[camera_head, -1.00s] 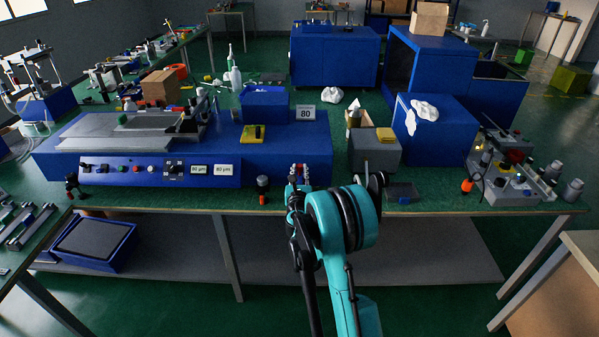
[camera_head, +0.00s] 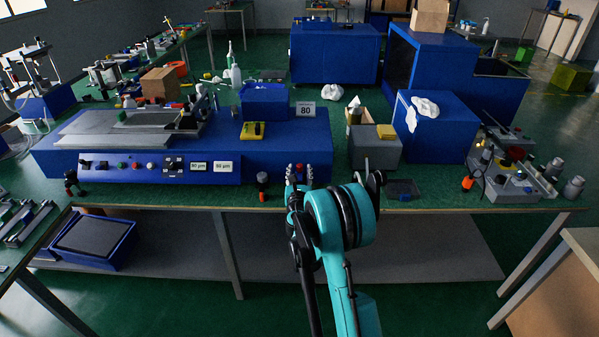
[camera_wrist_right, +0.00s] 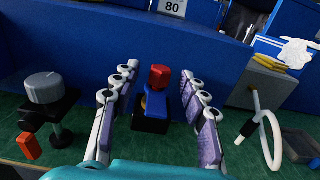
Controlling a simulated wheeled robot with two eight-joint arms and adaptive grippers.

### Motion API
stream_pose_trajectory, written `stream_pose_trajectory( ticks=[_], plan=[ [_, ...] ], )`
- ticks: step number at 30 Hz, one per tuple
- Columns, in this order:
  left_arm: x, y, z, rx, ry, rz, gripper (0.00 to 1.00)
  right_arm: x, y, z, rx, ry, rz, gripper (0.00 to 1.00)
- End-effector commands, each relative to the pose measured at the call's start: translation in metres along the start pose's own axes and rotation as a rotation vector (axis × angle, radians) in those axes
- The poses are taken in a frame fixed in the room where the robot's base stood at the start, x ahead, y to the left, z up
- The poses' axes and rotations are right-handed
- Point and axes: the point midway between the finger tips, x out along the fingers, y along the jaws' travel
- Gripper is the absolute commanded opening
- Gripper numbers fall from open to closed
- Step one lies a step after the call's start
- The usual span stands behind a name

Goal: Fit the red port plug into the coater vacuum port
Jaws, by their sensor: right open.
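A red piece that looks like the port plug (camera_wrist_right: 158,77) sits upright on top of a small blue body with a dark base, in the middle of the right wrist view. My right gripper (camera_wrist_right: 161,84) is open, with one finger on each side of the red piece and visible gaps between. In the head view this gripper (camera_head: 299,174) is at the front edge of the bench, before the blue coater (camera_head: 282,150). I cannot pick out the vacuum port for sure. My left gripper is in no view.
A grey knob on a black bracket (camera_wrist_right: 45,92) stands left of the gripper, with an orange piece by it. A white loop handle (camera_wrist_right: 265,125) is on the right. A grey box (camera_head: 374,153) and a fixture (camera_head: 515,183) stand further right on the bench.

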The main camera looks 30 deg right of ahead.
Motion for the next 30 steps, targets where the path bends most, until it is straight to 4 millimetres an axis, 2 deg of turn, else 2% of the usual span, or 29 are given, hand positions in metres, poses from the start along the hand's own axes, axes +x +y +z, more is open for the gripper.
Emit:
stream_pose_trajectory(
  ticks=[4, 9, 15, 30],
  plan=[
    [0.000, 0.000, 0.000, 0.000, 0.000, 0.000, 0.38, -0.014, 0.000, 0.000, 0.000, 0.000, 0.000, 0.44],
    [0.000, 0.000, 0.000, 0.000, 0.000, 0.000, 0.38, -0.044, 0.001, 0.000, 0.000, 0.000, 0.002, 0.44],
    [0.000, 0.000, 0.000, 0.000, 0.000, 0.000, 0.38, -0.070, 0.000, 0.000, 0.000, 0.000, 0.000, 0.44],
    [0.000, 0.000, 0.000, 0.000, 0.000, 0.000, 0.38, -0.074, 0.000, 0.000, 0.000, 0.000, 0.000, 0.44]
  ],
)
